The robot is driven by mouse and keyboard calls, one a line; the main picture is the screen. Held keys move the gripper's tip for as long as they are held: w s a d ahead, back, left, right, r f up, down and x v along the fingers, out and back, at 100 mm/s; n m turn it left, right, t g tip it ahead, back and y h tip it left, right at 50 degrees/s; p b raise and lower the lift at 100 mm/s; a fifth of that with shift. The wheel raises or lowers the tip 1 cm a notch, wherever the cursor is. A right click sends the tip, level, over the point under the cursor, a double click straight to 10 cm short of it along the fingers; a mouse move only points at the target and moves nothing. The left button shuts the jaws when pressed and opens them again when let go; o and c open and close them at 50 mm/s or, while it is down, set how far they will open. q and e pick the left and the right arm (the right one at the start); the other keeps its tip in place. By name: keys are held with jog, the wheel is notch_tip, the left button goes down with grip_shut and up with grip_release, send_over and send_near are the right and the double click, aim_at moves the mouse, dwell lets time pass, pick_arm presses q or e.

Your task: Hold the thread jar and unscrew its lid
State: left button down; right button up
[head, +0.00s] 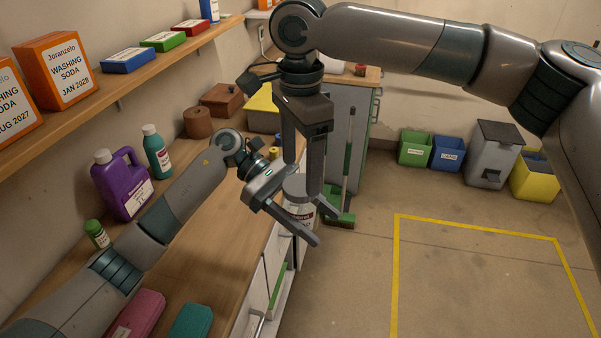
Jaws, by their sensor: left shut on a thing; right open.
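The thread jar (301,211) is pale, with a partly visible label and a light grey lid (297,187). It is upright near the right edge of the wooden counter. My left gripper (327,226) reaches in from the left and is shut on the jar, one finger crossing in front of it. My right gripper (302,184) points down from above, open, with its fingers at the lid. One of these fingers hides part of the lid and jar. I cannot tell whether they touch the lid.
On the counter (213,268) stand a purple jug (122,190), a teal bottle (157,155) and a small green-capped bottle (97,235). Pink (138,312) and teal (192,321) items lie in front. A shelf above holds orange boxes (58,70).

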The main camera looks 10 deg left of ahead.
aim_at(301, 206)
jog(key=shift+r, duration=0.7)
jog(key=shift+o, duration=0.2)
jog(key=shift+n, duration=0.6)
jog(key=shift+s+r, duration=0.1)
jog(key=shift+r, duration=1.9)
jog(key=shift+f, duration=0.15)
jog(key=shift+f, duration=3.9)
jog(key=c, duration=1.2)
